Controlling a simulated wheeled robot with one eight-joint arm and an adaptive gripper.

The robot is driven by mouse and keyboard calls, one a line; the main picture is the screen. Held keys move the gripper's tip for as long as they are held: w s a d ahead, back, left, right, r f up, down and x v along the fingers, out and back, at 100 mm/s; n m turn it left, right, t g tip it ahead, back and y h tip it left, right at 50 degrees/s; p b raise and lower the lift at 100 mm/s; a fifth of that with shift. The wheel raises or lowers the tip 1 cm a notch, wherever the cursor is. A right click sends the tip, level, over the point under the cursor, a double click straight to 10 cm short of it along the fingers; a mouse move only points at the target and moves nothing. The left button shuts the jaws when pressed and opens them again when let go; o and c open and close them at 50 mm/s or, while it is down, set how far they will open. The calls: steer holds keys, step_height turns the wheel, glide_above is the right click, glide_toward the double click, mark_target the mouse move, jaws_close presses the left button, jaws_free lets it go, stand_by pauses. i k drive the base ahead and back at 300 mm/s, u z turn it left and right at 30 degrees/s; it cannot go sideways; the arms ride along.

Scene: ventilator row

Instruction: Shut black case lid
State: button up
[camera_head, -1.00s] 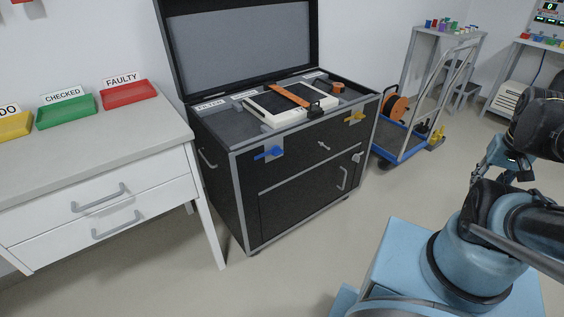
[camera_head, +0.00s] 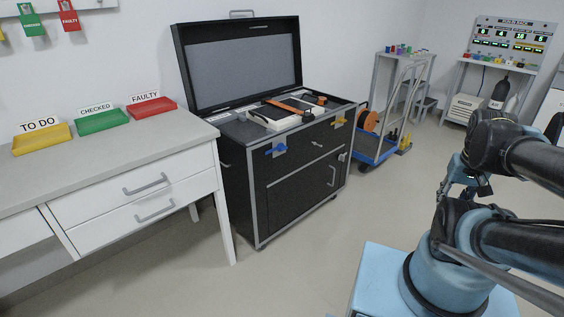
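The black case (camera_head: 300,175) stands on the floor in the middle of the view, with silver edges. Its lid (camera_head: 240,62) is raised and stands upright at the back, grey lining facing forward. Inside the open top lie a white-framed item with an orange strap (camera_head: 295,105) and smaller parts. A blue latch (camera_head: 276,149) and a yellow latch (camera_head: 339,122) sit on the front. My arm is folded at the right, well apart from the case. My gripper (camera_head: 468,188) seems to be partly hidden by the arm; its fingers are too small and dark to read.
A white bench (camera_head: 205,135) with drawers and yellow, green and red trays stands close on the left. A blue trolley (camera_head: 375,150) with an orange reel stands to the right of the case. The floor in front of the case is clear.

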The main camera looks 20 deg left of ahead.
mark_target(223, 65)
steer(key=u, duration=1.2)
steer(key=i, duration=1)
steer(key=u, duration=0.3)
steer(key=k, duration=0.7)
steer(key=z, duration=0.45)
